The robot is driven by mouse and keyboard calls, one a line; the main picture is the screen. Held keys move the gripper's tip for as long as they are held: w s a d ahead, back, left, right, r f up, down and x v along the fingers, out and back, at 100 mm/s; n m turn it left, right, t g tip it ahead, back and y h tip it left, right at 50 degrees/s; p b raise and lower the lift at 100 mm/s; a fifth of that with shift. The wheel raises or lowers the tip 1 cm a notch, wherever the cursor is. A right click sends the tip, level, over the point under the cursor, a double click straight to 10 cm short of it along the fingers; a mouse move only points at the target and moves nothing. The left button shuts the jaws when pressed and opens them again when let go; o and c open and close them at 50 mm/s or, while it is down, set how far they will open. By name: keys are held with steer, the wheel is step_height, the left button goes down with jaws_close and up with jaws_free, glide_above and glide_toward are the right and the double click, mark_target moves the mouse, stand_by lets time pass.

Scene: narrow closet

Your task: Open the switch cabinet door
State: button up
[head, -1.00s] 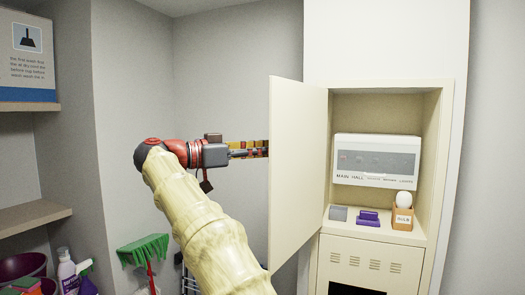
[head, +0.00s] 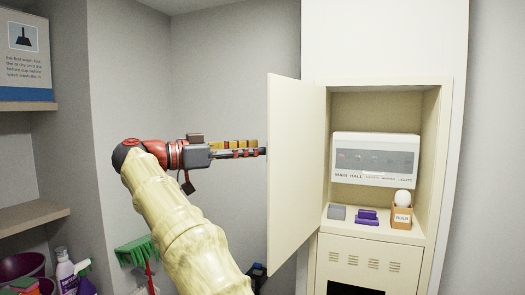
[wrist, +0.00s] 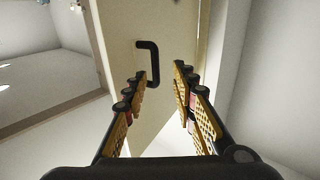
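The switch cabinet door (head: 293,165) is a cream panel hinged at the cabinet's left side, and it stands swung wide open. Its black handle (wrist: 155,65) shows on the outer face in the wrist view; the head view hides it behind the door. My gripper (head: 262,151) is left of the door, its fingers pointing at that outer face. In the wrist view, my gripper (wrist: 162,72) has its two yellow-and-black fingers spread apart with nothing held. The handle appears just beyond the left fingertip; I cannot tell whether they touch.
Inside the open cabinet (head: 432,180) are a white switch panel (head: 376,160), a bulb in a small box (head: 402,217), and purple (head: 367,217) and grey (head: 337,212) items. Shelves (head: 30,216) and a green broom (head: 135,251) are at the left.

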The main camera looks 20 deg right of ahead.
steer(key=s+a, duration=0.1)
steer(key=a, duration=0.7)
steer(key=shift+d, duration=0.1)
